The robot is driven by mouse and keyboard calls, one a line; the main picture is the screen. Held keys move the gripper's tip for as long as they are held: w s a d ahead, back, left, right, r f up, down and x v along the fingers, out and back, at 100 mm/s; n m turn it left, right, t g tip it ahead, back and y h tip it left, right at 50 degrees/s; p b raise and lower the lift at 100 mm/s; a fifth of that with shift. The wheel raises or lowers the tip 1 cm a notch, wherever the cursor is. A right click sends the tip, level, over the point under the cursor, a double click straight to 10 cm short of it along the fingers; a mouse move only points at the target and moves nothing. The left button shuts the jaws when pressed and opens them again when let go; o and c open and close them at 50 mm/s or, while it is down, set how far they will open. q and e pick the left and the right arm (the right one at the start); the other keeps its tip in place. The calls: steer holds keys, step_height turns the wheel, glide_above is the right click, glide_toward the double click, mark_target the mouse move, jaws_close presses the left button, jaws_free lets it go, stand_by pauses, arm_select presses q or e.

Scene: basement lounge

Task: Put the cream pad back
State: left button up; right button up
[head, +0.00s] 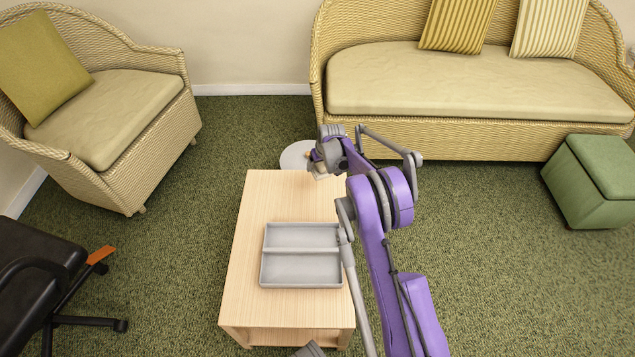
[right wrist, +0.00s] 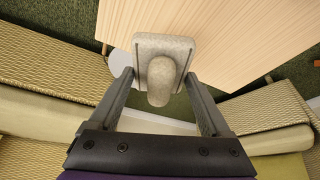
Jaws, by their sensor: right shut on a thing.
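My right gripper (head: 322,166) is over the far end of the wooden table, beyond the tray. It is shut on the cream pad (head: 319,174), which is mostly hidden in the head view. In the right wrist view the pad (right wrist: 148,45) is a rounded block with a thick knob-like grip, held between the fingers of the right gripper (right wrist: 160,78). A grey two-compartment tray (head: 301,250) lies on the table, and both compartments look empty.
The pale wooden table (head: 258,200) is clear around the tray. A white round thing (head: 294,155) shows past its far end. A wicker armchair (head: 150,140), a wicker sofa (head: 470,135), a green ottoman (head: 592,185) and a black chair (head: 35,265) stand around. Green carpet is open between them.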

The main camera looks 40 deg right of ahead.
step_height(320, 180, down, 9)
steer(key=shift+f+b, duration=0.2)
steer(key=shift+b, duration=0.9)
steer(key=shift+f, duration=0.15)
steer(key=o, duration=1)
